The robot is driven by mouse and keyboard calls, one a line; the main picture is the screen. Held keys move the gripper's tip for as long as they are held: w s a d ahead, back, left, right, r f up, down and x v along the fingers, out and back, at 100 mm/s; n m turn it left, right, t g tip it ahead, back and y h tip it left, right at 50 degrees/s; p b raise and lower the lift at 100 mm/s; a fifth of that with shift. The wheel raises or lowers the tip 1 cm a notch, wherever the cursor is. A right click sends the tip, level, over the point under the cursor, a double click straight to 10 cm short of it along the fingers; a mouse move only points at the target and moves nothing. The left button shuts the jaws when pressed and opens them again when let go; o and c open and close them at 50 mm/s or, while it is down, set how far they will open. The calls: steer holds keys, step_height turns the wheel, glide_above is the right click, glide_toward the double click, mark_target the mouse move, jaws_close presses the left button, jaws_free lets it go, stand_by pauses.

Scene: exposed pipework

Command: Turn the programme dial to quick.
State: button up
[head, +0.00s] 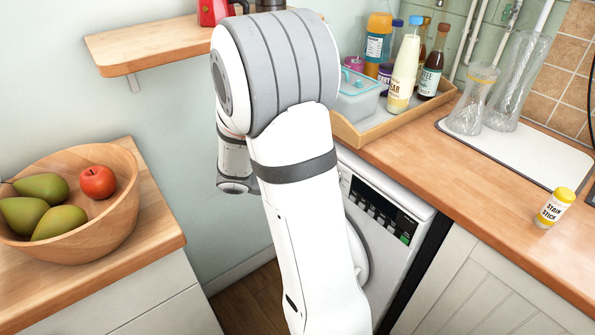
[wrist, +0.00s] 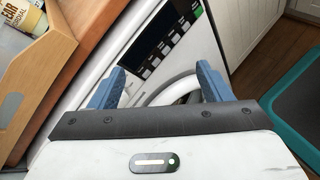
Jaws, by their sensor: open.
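The white washing machine (head: 396,268) stands under the counter, partly hidden behind my arm in the head view. Its black control panel (head: 380,212) has a small green-lit part at the right end. In the wrist view the panel (wrist: 160,42) lies beyond the fingertips, with the round door (wrist: 178,88) partly visible between the fingers. I cannot make out the programme dial in either view. My gripper (wrist: 159,78) is open, with two blue fingers spread wide and nothing between them. It points at the machine's front. The gripper is hidden in the head view.
A wooden tray (head: 392,126) with bottles stands on the counter above the machine; its corner shows close at left in the wrist view (wrist: 48,75). A fruit bowl (head: 100,235) is on the left worktop. A yellow-capped stain stick (head: 555,208) and glass vases (head: 472,100) stand right.

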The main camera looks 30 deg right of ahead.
steer(key=w+d+f+n+t+h+b, duration=0.3)
steer(key=w+d+f+n+t+h, duration=0.25)
steer(key=w+f+n, duration=0.45)
steer(key=w+d+f+m, duration=0.1)
steer(key=w+d, duration=0.1)
steer(key=d, duration=0.4)
steer(key=shift+d+h, duration=0.15)
steer(key=shift+h, duration=0.2)
steer(key=shift+c, duration=0.4)
